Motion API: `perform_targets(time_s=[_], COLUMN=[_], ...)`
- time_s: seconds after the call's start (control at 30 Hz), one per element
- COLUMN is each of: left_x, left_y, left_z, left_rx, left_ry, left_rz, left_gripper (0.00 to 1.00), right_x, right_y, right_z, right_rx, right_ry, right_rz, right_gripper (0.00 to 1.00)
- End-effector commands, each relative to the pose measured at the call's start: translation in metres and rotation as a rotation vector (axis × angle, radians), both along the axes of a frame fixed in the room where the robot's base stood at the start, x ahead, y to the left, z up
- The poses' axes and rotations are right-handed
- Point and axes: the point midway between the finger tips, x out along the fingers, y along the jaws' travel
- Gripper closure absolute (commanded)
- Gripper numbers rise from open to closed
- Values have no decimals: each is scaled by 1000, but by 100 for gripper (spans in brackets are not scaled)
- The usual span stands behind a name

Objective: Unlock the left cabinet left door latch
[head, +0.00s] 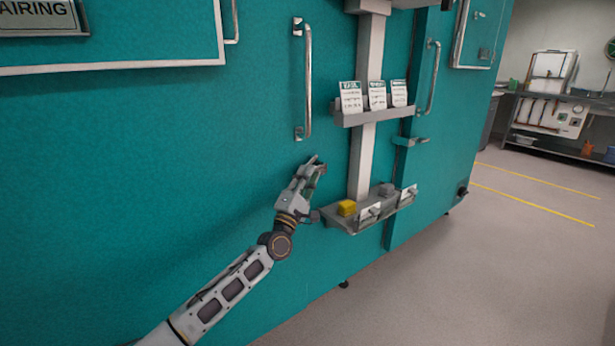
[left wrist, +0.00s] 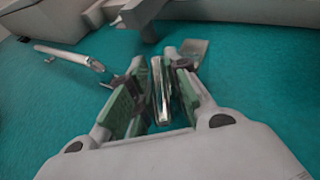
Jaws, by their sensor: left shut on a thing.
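The left cabinet is a teal front with a left door (head: 180,150) that has a long vertical metal handle (head: 308,80). My left gripper (head: 318,166) is against this door, below the handle and left of the grey post. In the left wrist view, the latch, a narrow shiny metal bar (left wrist: 160,92), lies between the green finger pads of my left gripper (left wrist: 160,75), which is shut on it. In the head view the gripper hides the latch. The handle's end also shows in the left wrist view (left wrist: 68,56). My right gripper is not in view.
A grey post (head: 366,100) right of the gripper carries a shelf of white cards (head: 375,116) and a lower tray (head: 350,223) with a yellow block (head: 346,208). Another door has a handle (head: 433,78) and a grey latch (head: 411,141). The floor at right is open.

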Motion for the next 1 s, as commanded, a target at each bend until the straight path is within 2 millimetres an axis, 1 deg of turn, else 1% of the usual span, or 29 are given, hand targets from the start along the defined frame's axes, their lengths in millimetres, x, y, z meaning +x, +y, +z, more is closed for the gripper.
perform_targets(time_s=[0.5,0.53,0.6,0.7,1.0], left_x=[1,1,1,0,0], left_y=[1,1,1,0,0], left_z=[-2,-2,-2,-2,-1], left_rx=[-5,-5,-5,-5,-6], left_ry=[-1,-1,-1,-2,-4], left_rz=[1,1,1,0,0], left_gripper=[100,79,70,59,59], right_x=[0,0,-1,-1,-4], right_y=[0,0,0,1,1], right_z=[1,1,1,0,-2], right_rx=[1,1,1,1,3], right_ry=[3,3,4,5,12], right_rz=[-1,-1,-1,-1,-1], right_gripper=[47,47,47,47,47])
